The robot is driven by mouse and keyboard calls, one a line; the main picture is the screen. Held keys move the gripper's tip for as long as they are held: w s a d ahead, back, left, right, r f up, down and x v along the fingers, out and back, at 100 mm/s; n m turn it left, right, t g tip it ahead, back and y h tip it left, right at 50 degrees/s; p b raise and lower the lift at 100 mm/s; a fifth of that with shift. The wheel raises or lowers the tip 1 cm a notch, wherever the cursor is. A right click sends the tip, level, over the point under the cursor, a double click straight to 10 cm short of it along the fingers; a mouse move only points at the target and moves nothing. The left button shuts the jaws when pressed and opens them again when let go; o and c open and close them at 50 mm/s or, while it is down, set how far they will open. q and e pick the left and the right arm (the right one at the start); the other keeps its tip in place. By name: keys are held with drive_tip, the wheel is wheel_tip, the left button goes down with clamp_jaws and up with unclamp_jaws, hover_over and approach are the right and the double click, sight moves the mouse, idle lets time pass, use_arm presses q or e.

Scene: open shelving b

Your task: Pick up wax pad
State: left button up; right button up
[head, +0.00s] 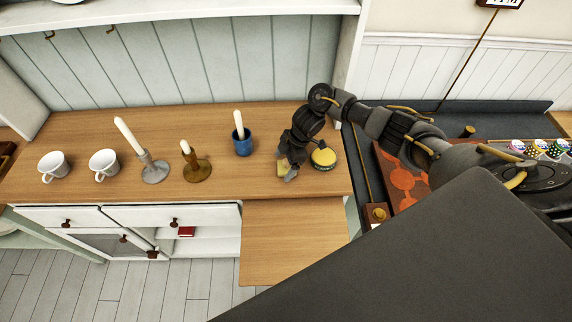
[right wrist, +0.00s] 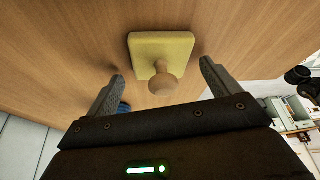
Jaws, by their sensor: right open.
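The wax pad (right wrist: 148,46) is a pale yellow square block with a round wooden knob (right wrist: 162,84) on it, lying on the wooden counter. In the head view the pad (head: 282,168) shows partly, beside the fingers. My right gripper (head: 287,166) is over the pad on the counter's right part. In the right wrist view its open fingers (right wrist: 162,72) stand apart on either side of the knob, with nothing clasped between them. Whether a finger touches the pad cannot be told. My left gripper is not in view.
A round yellow-topped tin (head: 323,157) stands close right of the gripper. A blue cup (head: 242,146) with a candle is to the left, then brown (head: 197,172) and grey (head: 154,171) candle holders and two white cups. A pulled-out board (head: 290,240) is in front.

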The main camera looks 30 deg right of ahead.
drive_tip(key=shift+f, duration=0.15)
drive_tip(key=c, duration=1.1)
drive_tip(key=shift+r+b, duration=0.5)
drive_tip(key=shift+r, duration=0.1)
drive_tip(key=shift+w+r+b, duration=0.1)
drive_tip(key=shift+r+b, duration=0.4)
drive_tip(key=shift+r, duration=0.2)
drive_tip(key=s+r, duration=0.1)
drive_tip(key=s+d+r, duration=0.1)
drive_tip(key=r, duration=0.1)
drive_tip(key=s+r, duration=0.2)
drive_tip(key=shift+d+r, duration=0.25)
drive_tip(key=shift+d, duration=0.1)
drive_tip(key=s+d+r, duration=0.1)
drive_tip(key=s, duration=0.2)
drive_tip(key=s+d+r+b, duration=0.1)
drive_tip(key=s+r, duration=0.1)
drive_tip(key=s, duration=0.1)
drive_tip(key=s+d+r+b, duration=0.1)
drive_tip(key=s+r, duration=0.1)
drive_tip(key=s, duration=0.1)
drive_tip(key=shift+s+d, duration=0.15)
drive_tip(key=shift+d, duration=0.1)
